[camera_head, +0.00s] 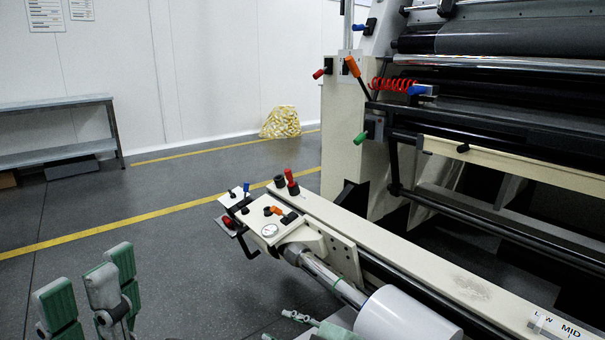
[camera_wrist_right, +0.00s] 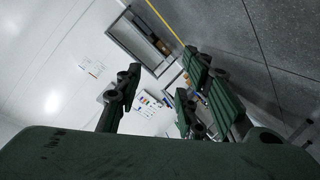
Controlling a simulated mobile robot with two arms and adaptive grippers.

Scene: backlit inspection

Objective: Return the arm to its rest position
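My left gripper (camera_head: 88,290) is in the lower left of the head view, with green pads on spread fingers. It is open and empty, over the grey floor and well left of the machine. My right gripper (camera_wrist_right: 168,95) shows in the right wrist view with its dark green fingers wide apart and nothing between them. A small pale green part at the bottom middle of the head view may belong to it. Most of both arms is out of view.
A large cream machine (camera_head: 345,140) with rollers fills the right. Its control box (camera_head: 262,225) and white roll (camera_head: 405,318) stand nearest. A grey bench (camera_head: 60,153) is along the left wall, and a yellowish bag (camera_head: 281,122) sits at the back.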

